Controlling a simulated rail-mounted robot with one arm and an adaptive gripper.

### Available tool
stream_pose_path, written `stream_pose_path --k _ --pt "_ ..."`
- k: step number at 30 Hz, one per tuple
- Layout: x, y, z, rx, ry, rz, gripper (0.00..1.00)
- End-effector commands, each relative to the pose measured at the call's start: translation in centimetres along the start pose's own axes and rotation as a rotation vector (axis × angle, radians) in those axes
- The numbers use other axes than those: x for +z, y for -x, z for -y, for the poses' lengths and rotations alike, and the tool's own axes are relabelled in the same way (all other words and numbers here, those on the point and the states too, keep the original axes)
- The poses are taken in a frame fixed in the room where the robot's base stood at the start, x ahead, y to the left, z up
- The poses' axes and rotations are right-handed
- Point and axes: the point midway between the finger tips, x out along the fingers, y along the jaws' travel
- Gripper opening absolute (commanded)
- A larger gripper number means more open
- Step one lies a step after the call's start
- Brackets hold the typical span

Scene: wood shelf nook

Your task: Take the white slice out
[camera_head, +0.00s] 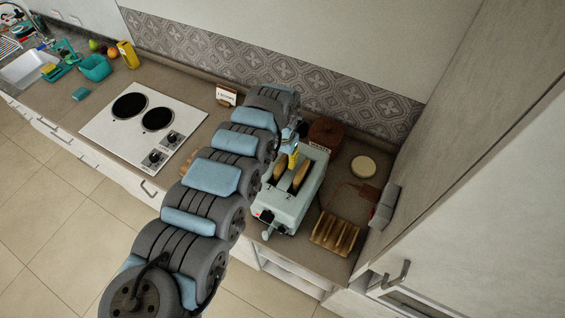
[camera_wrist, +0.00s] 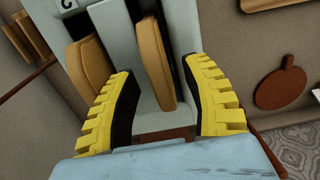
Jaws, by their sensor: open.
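The pale grey-green toaster (camera_head: 284,206) stands on the counter with two slices upright in its slots. In the wrist view, one tan slice (camera_wrist: 153,62) stands between my two yellow fingers, and the other slice (camera_wrist: 88,68) stands to the left, close to the left finger. The slices also show in the head view, a left slice (camera_head: 280,167) and a right slice (camera_head: 301,174). Neither looks clearly white. My gripper (camera_wrist: 161,68) is open over the toaster's far end, with a visible gap from the right finger to the slice between them.
A slotted wooden rack (camera_head: 335,234) stands right of the toaster. The hob (camera_head: 145,125) is left of my arm. A tall cabinet (camera_head: 480,150) closes the right side.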

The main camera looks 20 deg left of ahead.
Motion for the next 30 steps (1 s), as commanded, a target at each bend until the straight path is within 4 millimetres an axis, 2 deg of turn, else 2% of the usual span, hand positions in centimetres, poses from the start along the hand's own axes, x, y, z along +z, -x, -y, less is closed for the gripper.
stream_pose_path --k 5,15,23,30 --pt "0.0 0.0 0.0 0.000 0.000 0.001 0.50" --pt "0.1 0.0 0.0 0.001 0.000 0.001 0.03" --pt "0.1 0.3 0.0 0.000 0.000 0.002 0.02" --pt "0.1 3.4 0.0 0.001 0.000 0.002 0.02"
